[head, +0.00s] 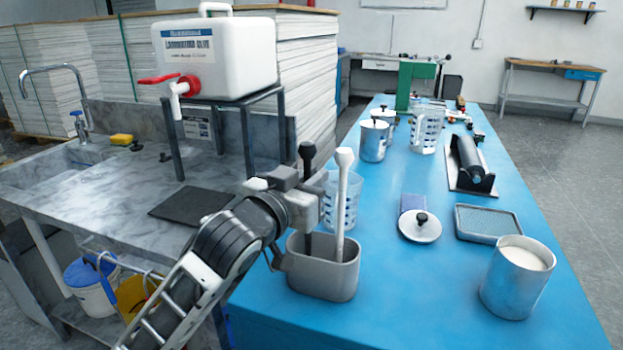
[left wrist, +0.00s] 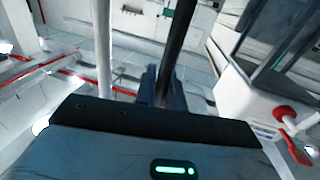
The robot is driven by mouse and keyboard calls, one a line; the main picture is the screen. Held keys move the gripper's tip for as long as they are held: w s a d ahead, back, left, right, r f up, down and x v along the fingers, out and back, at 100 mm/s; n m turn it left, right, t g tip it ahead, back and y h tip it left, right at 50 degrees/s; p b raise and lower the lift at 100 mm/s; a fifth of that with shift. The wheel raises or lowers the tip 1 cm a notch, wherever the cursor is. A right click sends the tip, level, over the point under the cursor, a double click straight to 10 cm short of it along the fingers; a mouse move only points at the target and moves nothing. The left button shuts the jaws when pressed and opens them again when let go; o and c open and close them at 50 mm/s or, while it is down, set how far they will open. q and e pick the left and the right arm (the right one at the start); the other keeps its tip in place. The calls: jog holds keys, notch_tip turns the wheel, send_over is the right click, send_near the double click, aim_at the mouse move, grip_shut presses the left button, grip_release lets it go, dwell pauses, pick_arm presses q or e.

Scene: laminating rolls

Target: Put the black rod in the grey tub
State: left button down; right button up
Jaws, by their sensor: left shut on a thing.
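The black rod (head: 307,157) stands upright with its knobbed end up, and it also shows in the left wrist view (left wrist: 178,38). My left gripper (head: 304,203) is shut on the rod, just above the grey tub (head: 322,281). The rod's lower part shows below the jaws against the tub's opening. Its bottom end is hidden, so I cannot tell whether it touches the tub floor. A white rod (head: 343,195) stands in the same tub, right beside the gripper; it also shows in the left wrist view (left wrist: 103,45). My right gripper is not in view.
On the blue table (head: 420,300), a clear measuring jug (head: 345,212) stands behind the tub. A metal can (head: 517,285), a round lid (head: 420,230) and a grey tray (head: 489,238) lie to the right. A stone counter (head: 100,190) with a white container (head: 225,60) is at the left.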

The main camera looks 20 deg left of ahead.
pick_arm(q)
jog(key=shift+f, duration=0.15)
jog(key=c, duration=1.5)
grip_release()
